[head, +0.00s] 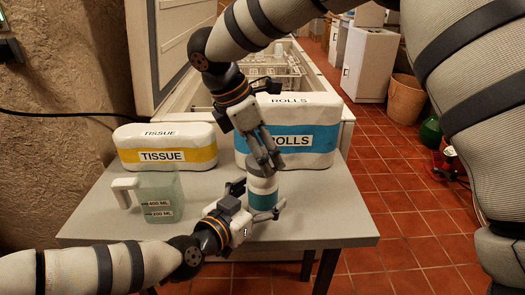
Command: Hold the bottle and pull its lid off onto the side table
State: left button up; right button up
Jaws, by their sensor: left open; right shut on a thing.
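My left gripper (258,200) is low at the bottle's left and front side. It is open, with one finger behind left of the bottle and the other at its front right. I cannot tell whether these fingers touch it.
A measuring jug (160,195) stands on the table's left. A yellow-banded tissue pack (165,150) and a blue-banded rolls pack (315,130) stand at the back. The table's right front corner is clear. An open white chest (185,95) is behind the table.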

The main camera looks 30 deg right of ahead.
pick_arm(q)
jog(key=shift+x, duration=0.9)
jog(key=shift+f, duration=0.1)
jog(key=c, duration=1.7)
jog(key=shift+o, duration=0.2)
pick_arm(e)
jog(key=shift+o, duration=0.9)
jog(key=c, duration=0.4)
